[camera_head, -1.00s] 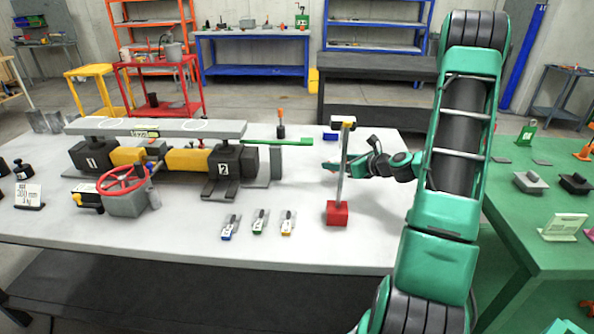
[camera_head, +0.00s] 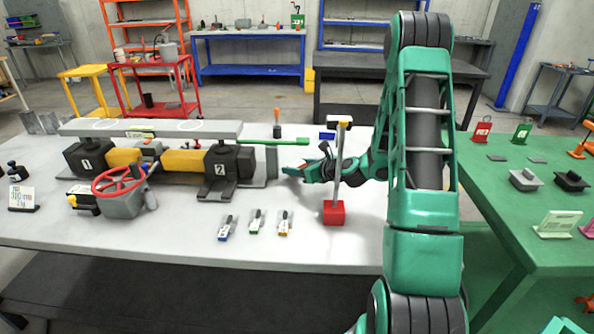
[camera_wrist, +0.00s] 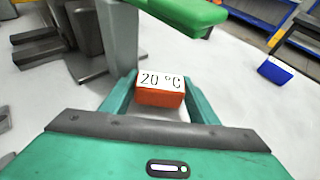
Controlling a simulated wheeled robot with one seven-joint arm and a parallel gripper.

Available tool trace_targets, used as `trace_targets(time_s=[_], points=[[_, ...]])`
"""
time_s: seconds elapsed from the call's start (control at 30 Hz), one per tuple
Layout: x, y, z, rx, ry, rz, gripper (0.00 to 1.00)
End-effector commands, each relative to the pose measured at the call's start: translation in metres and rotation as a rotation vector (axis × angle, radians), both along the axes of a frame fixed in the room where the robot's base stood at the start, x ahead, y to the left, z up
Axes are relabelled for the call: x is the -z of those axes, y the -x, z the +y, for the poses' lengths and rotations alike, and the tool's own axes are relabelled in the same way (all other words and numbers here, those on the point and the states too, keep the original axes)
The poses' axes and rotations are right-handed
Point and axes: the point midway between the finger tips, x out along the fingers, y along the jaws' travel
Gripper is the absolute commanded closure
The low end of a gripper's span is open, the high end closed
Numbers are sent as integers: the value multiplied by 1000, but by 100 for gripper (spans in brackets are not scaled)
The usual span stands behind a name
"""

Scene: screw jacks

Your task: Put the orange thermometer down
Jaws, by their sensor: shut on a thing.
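The orange thermometer, a small block with a white "20 °C" face (camera_wrist: 160,90), sits between the two green fingers of my gripper (camera_wrist: 160,96) in the wrist view. My gripper is shut on it. In the head view my gripper (camera_head: 302,172) is over the white table (camera_head: 170,238), right of the jack assembly and left of a thin post on a red base. The thermometer is too small to make out clearly there. From these views I cannot tell whether it touches the table.
The jack block marked 2 (camera_head: 228,170) and a green lever (camera_head: 278,141) stand close to my gripper. The post's red base (camera_head: 333,212) is nearby. Several small tagged tools (camera_head: 255,222) lie at the front. A blue block (camera_head: 327,135) lies behind.

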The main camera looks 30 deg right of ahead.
Motion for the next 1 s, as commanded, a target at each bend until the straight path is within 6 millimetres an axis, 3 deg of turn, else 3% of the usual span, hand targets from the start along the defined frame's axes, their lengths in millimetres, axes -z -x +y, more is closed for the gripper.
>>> trace_targets(time_s=[0.1, 0.43, 0.47, 0.5, 0.83, 1.0], points=[[9, 0, 0, 0, 0, -1, 76], [11, 0, 0, 0, 1, -1, 76], [11, 0, 0, 0, 1, -1, 41], [11, 0, 0, 0, 1, -1, 38], [9, 0, 0, 0, 2, -1, 38], [1, 18, -5, 4, -1, 0, 38]])
